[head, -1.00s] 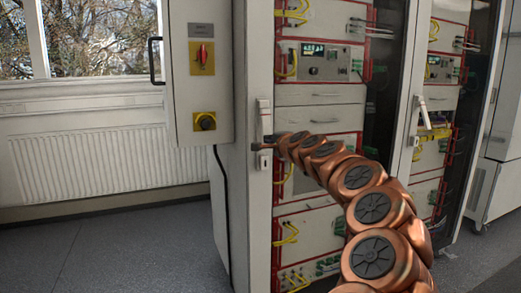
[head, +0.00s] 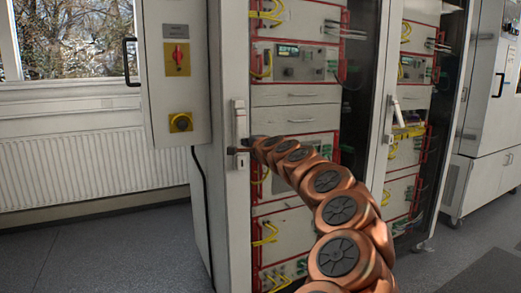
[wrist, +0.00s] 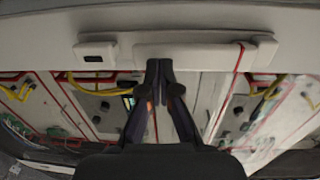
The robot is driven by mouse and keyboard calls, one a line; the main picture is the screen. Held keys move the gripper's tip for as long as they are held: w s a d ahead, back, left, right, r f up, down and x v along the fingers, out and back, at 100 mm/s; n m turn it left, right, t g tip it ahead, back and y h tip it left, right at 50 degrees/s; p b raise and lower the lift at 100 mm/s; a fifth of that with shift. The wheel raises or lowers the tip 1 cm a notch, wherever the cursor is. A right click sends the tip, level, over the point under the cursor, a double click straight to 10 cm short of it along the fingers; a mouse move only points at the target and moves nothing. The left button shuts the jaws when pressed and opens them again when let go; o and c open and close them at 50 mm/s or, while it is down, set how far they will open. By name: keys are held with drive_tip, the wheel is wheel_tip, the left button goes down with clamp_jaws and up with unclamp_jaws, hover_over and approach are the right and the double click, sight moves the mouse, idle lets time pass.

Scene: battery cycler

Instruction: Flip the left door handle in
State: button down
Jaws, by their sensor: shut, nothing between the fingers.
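The left door handle (head: 240,120) is a pale upright bar on the left cabinet door frame. It appears to lie close along the frame. In the wrist view the handle (wrist: 205,54) runs sideways across the top. My gripper (head: 236,150) is at the lower end of the handle in the head view, its fingers pointing left. In the wrist view its dark fingertips (wrist: 158,66) are together and empty, right at the handle's edge near its left end. I cannot tell whether they touch it.
A second handle (head: 394,108) on the right door sticks out at an angle. A control box (head: 176,80) with a red switch and a yellow-backed button hangs left of the cabinet. A radiator (head: 90,152) stands under the window. The grey floor (head: 100,250) at left is clear.

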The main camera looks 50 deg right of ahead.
drive_tip(key=f+v, duration=0.1)
drive_tip(key=v, duration=1.2)
drive_tip(key=shift+w+a+r, duration=0.1)
drive_tip(key=shift+a+r, duration=0.05)
idle(0.4)
